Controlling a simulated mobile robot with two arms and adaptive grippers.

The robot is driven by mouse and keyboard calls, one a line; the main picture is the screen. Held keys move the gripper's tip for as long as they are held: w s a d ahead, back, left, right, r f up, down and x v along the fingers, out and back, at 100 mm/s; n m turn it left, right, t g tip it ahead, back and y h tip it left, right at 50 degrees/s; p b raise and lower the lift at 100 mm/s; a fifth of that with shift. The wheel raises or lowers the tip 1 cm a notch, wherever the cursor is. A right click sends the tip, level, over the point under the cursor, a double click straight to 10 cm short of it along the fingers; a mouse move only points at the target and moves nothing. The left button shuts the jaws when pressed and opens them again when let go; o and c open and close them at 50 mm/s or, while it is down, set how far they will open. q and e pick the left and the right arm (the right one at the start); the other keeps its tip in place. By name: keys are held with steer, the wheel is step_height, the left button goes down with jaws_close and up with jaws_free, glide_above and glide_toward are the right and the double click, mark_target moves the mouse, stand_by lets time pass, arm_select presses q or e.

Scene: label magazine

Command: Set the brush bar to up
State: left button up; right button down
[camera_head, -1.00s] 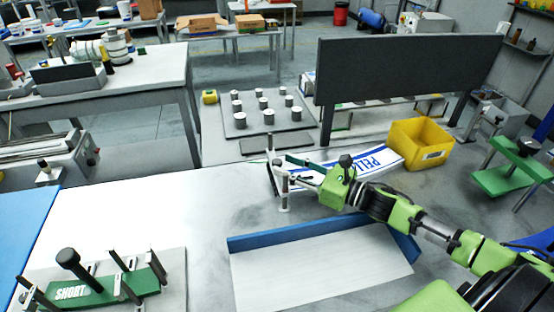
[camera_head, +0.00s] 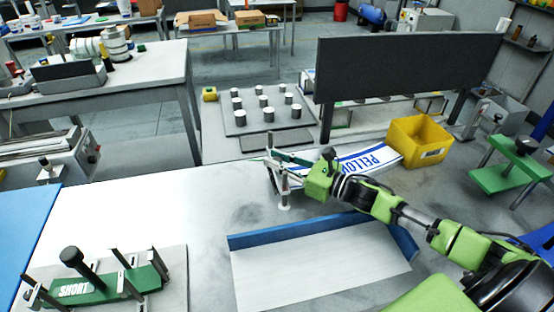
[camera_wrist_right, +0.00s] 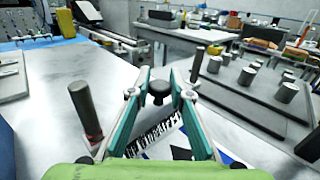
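My right gripper (camera_head: 278,160) reaches in from the right over the near end of the label strip lettered "PELLO". In the right wrist view its two teal fingers (camera_wrist_right: 162,80) are spread apart. A dark round knob (camera_wrist_right: 158,90) sits between them near the tips, with a gap visible at each side. Below the knob, a strip with black and white stripes (camera_wrist_right: 157,133), which looks like the brush bar's bristles, lies slanted between the fingers. A dark-topped post (camera_wrist_right: 86,110) stands to its left and another dark post (camera_wrist_right: 197,62) to its right. My left gripper is out of view.
The label strip (camera_head: 372,160) runs towards a yellow bin (camera_head: 418,142) below a dark panel (camera_head: 405,68). A blue-edged white tray (camera_head: 315,275) lies in front. A green fixture marked "SHORT" (camera_head: 90,285) stands at lower left. The tabletop left of the gripper is clear.

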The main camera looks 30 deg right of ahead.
mark_target(280, 160)
step_height(280, 160, up, 3)
steer(key=shift+r+p, duration=0.15)
steer(key=shift+p, duration=0.65)
steer(key=shift+w+r, duration=0.1)
steer(key=shift+r, duration=0.15)
steer(key=c, duration=1.9)
jaws_free()
steer(key=shift+f, duration=0.1)
steer(key=shift+s+d+f, duration=0.1)
steer(key=shift+s+d, duration=0.15)
steer(key=shift+s, duration=0.2)
steer(key=v, duration=1.1)
